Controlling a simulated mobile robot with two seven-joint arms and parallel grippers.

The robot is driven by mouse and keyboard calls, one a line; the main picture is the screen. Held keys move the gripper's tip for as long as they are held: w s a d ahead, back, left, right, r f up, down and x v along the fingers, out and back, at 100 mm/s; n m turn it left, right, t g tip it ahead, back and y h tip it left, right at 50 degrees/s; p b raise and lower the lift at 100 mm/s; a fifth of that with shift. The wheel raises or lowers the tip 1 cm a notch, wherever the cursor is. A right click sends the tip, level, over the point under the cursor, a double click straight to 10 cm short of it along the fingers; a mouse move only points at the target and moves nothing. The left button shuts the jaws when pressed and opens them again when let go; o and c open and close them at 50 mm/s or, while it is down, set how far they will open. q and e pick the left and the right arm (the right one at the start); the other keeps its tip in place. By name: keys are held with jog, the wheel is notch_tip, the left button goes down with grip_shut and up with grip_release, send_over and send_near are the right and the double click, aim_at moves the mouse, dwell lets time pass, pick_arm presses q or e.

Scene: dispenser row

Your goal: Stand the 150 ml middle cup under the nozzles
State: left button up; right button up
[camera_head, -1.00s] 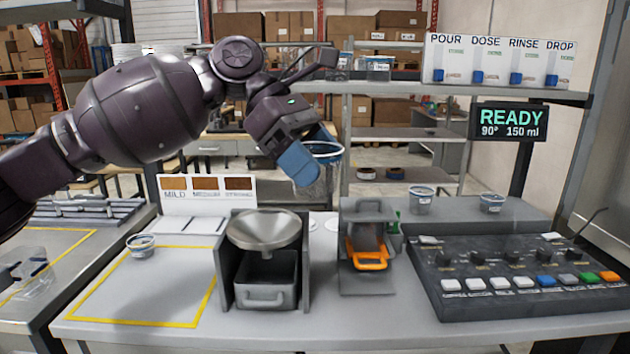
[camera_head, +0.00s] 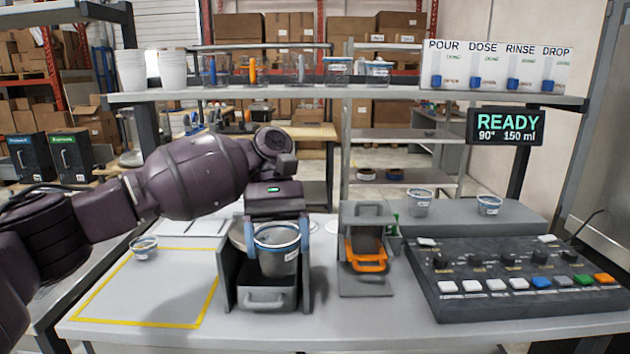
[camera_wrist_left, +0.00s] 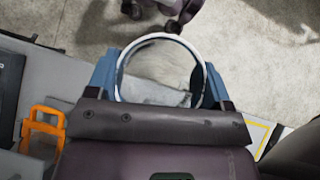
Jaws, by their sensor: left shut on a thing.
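A clear cup with a blue rim (camera_head: 280,262) and a white label is held upright in front of the steel funnel unit (camera_head: 264,300). My left gripper (camera_head: 277,240) is shut on it, with a blue finger on each side. In the left wrist view the round rim of the cup (camera_wrist_left: 160,38) lies between the two blue fingers (camera_wrist_left: 160,82). The cup hides most of the funnel. Its volume mark is too small to read. I cannot pick out the nozzles for certain. My right gripper is not in view.
A grey stand with an orange handle (camera_head: 367,262) is just right of the held cup. Small cups stand on the yellow-edged area (camera_head: 143,248) and on the grey riser (camera_head: 419,203). A button console (camera_head: 515,275) fills the right. The display (camera_head: 506,126) reads READY, 90°, 150 ml.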

pick_arm(q)
jog(key=shift+a+f+m+y, duration=0.35)
jog(key=shift+f+m+y, duration=0.35)
jog(key=shift+m, duration=0.2)
jog(key=s+a+f+n+t, duration=0.5)
jog(key=a+f+n+t, duration=0.2)
jog(key=n, duration=1)
jog(key=s+a+f+n+t, duration=0.5)
jog(key=f+n+t, duration=0.5)
jog(key=n, duration=0.8)
jog(key=shift+s+a+f+n+t, duration=0.15)
jog(key=shift+a+f+n+t, duration=0.25)
jog(key=shift+a, duration=0.75)
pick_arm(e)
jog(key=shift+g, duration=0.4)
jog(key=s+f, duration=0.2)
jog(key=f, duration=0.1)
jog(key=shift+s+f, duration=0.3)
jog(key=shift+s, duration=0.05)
pick_arm(q)
jog(key=shift+f, duration=0.15)
